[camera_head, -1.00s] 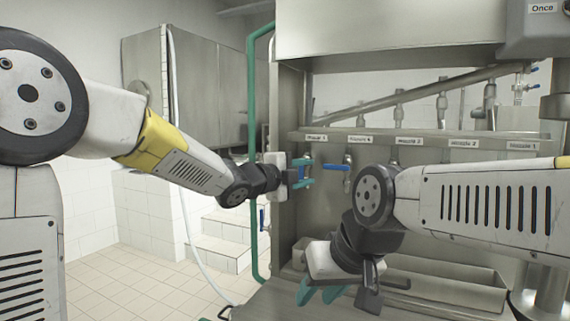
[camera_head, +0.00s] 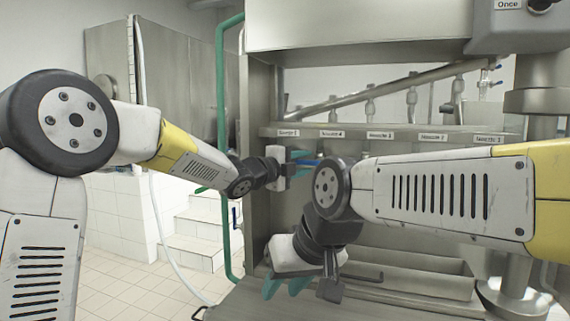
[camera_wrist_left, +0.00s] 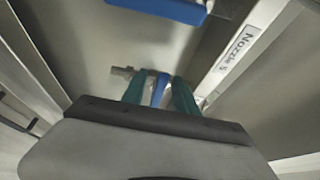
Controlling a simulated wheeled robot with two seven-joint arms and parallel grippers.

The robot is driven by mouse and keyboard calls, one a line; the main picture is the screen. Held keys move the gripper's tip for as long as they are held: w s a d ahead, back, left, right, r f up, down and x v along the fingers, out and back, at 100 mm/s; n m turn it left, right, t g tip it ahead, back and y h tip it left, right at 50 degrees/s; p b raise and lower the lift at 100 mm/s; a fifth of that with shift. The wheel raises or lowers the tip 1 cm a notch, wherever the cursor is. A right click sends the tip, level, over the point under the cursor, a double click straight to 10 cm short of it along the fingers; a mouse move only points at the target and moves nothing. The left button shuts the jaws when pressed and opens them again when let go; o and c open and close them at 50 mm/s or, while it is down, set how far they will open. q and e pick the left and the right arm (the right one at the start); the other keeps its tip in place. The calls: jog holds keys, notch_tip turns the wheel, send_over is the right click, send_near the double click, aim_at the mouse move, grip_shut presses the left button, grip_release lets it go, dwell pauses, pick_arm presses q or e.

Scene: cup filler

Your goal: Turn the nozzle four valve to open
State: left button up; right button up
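The nozzle four valve's blue handle (camera_head: 307,162) points sideways below the Nozzle 4 label (camera_head: 331,133), partly hidden by my right arm in the head view. A blue handle, seemingly the same one, crosses the top of the left wrist view (camera_wrist_left: 165,10). My left gripper (camera_head: 298,165) is at the leftmost valve, under the Nozzle 5 label (camera_wrist_left: 236,52). Its teal fingers (camera_wrist_left: 159,92) stand apart on either side of another blue handle (camera_wrist_left: 160,90); I cannot tell if they touch it. My right gripper (camera_head: 285,287) is low, pointing down, open and empty.
The steel filler's label rail (camera_head: 460,130) runs across above the valves. My right arm hides most of the other valves. A steel trough (camera_head: 420,275) lies below. A green pipe (camera_head: 222,150) and white steps (camera_head: 195,235) are at the left.

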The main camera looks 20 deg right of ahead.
pick_arm(q)
jog(key=shift+c, duration=0.3)
grip_shut()
jog(key=shift+f, duration=0.1)
jog(key=n, duration=0.1)
jog(key=f+n+t+h, duration=0.1)
jog(key=n, duration=0.1)
jog(key=shift+d+f+n, duration=0.1)
jog(key=shift+f+n, duration=0.05)
jog(key=shift+n, duration=0.15)
jog(key=shift+s+d+f+n+t+y, duration=0.5)
jog(key=shift+n+t, duration=0.8)
jog(key=shift+n, duration=1.85)
jog(key=shift+s+d+f+n+t+y, duration=0.4)
jog(key=shift+n+t, duration=0.9)
jog(key=shift+n, duration=1.8)
jog(key=shift+s+d+f+n+t+y, duration=0.3)
jog(key=shift+d+n+t+y, duration=0.7)
jog(key=shift+n, duration=2.15)
jog(key=shift+a+t+h, duration=0.3)
jog(key=shift+a, duration=0.15)
